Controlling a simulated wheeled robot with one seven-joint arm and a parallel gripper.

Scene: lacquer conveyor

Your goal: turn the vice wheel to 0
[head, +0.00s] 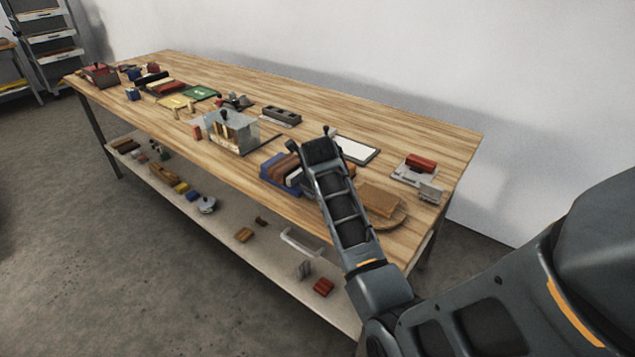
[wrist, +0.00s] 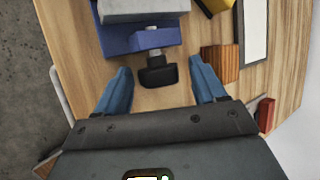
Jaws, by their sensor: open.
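The vice (wrist: 130,42) shows in the wrist view as a blue body with a grey block at the top edge. A short grey shaft comes out of its near side and ends in a black wheel (wrist: 157,73). My gripper (wrist: 159,70) is open, with one blue finger left of the wheel and one right of it. Both fingers look apart from the wheel. No scale or number is readable. In the head view a blue body (head: 270,174), likely the vice, stands left of my arm, which partly hides it; the wheel cannot be made out there.
A wooden block (wrist: 220,64) stands close to the right finger. A white panel (head: 357,149) lies behind my arm. A red block (head: 421,162) on a grey stand is at the right end. A clear box (head: 231,133) stands left of the blue body.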

